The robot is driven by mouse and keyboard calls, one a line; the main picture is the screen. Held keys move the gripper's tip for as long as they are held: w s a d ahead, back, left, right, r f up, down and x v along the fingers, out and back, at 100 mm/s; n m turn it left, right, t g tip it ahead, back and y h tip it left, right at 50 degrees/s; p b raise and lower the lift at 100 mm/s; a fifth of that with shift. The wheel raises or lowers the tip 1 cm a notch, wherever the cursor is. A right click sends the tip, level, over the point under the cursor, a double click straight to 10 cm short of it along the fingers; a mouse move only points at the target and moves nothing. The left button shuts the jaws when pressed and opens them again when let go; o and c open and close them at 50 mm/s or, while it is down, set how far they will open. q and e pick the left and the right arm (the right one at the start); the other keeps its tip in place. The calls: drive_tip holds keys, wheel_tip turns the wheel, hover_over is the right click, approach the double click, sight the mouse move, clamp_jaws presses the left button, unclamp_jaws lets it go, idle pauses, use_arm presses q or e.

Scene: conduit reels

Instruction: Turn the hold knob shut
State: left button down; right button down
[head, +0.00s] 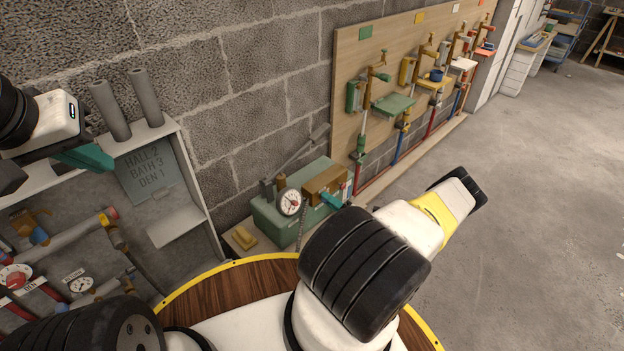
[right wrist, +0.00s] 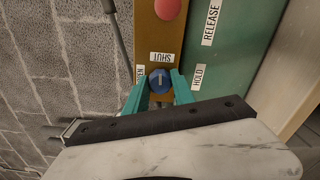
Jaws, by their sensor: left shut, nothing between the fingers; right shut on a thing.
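The hold knob (right wrist: 158,77) is small and blue, on a brown block (right wrist: 157,32) in the right wrist view. The fingers of my right gripper (right wrist: 160,88) stand on either side of the knob and grip it. A SHUT label lies just beyond the knob, and a partly hidden label ending in "EN" is to its left. Which way the knob points is hard to tell. In the head view my right gripper (head: 333,201) is at the green pump box (head: 275,228), and the knob is not distinguishable there. My left gripper (head: 90,157) is shut and empty at the left.
A round gauge (head: 289,202) is on the front of the pump box. A red button (right wrist: 168,8) and a green panel with RELEASE and HOLD labels (right wrist: 198,77) are near the knob. A grey shelf unit (head: 196,190) with pipes stands at left. The floor at right is clear.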

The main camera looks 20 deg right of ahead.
drive_tip(key=shift+m, duration=0.7)
drive_tip(key=c, duration=1.1)
unclamp_jaws()
drive_tip(key=shift+o, duration=0.2)
drive_tip(key=shift+s+d, duration=0.1)
drive_tip(key=shift+s, duration=0.05)
drive_tip(key=v, duration=0.7)
drive_tip(key=shift+s, duration=0.25)
drive_tip(key=shift+d, duration=0.1)
